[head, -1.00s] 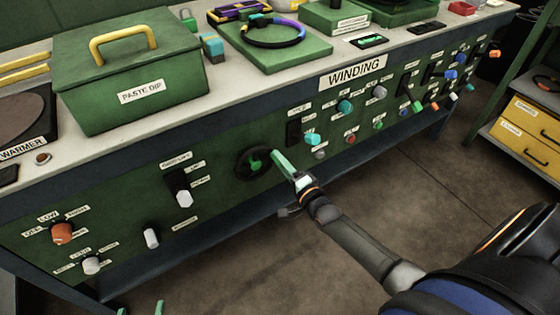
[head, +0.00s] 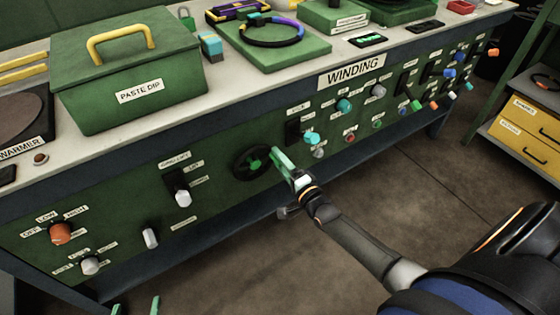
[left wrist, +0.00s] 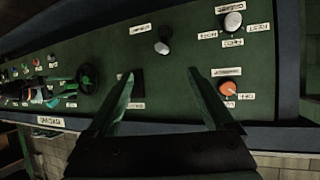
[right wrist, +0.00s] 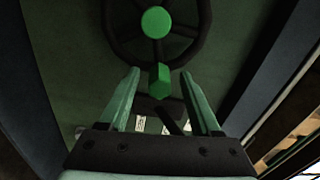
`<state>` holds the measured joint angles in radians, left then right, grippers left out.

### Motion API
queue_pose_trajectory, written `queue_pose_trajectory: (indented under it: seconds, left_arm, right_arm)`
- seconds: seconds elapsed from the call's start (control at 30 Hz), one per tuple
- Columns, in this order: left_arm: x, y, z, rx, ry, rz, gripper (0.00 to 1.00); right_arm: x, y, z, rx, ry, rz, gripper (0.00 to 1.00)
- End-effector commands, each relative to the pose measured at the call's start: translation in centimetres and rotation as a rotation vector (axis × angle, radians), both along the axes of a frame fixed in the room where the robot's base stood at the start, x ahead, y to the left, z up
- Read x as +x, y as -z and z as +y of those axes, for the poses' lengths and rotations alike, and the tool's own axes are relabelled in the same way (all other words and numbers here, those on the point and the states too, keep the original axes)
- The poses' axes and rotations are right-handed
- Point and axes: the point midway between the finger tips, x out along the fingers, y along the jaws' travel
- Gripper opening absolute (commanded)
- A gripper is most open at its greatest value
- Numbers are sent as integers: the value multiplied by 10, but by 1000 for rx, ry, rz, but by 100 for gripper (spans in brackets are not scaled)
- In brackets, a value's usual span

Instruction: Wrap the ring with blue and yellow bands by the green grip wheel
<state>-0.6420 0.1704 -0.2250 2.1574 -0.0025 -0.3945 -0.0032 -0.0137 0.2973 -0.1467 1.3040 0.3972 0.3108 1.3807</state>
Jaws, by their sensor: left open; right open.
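The ring (head: 268,44) with blue-purple and yellow bands lies on a green block on the bench top in the head view. The dark wheel (head: 237,166) with a green hub is on the green front panel below. In the right wrist view, its green hub (right wrist: 156,22) and green grip (right wrist: 160,80) show; the grip appears between the fingertips of my open right gripper (right wrist: 160,72). I cannot tell whether the fingers touch it. My left gripper (head: 135,304) shows only its tips at the bottom of the head view. It is open and empty in the left wrist view (left wrist: 165,76).
The panel carries several knobs and switches, such as an orange knob (head: 60,233) and a white one (head: 150,238). A green paste dip box (head: 130,85) stands on the bench. Floor in front of the panel (head: 430,210) is clear.

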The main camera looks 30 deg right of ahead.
Motion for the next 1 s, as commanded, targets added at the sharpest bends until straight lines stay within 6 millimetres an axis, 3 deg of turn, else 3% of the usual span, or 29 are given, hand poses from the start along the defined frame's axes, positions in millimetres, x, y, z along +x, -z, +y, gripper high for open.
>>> queue_pose_trajectory:
  seconds: [0.3, 0.6, 0.8, 1.0]
  left_arm:
    - [-3, 3, 0, 1, 0, 26, 86]
    - [-48, 58, -4, -2, -6, 297, 86]
    - [-45, 49, -5, -3, -5, 283, 86]
    - [-44, 47, -5, -5, -4, 280, 86]
  right_arm:
    - [-9, 0, 0, -1, 0, 2, 64]
    - [-57, -1, -2, 0, 0, 5, 64]
    - [-97, 0, -3, -1, -1, 4, 64]
    - [-120, 0, -4, 0, -1, 2, 64]
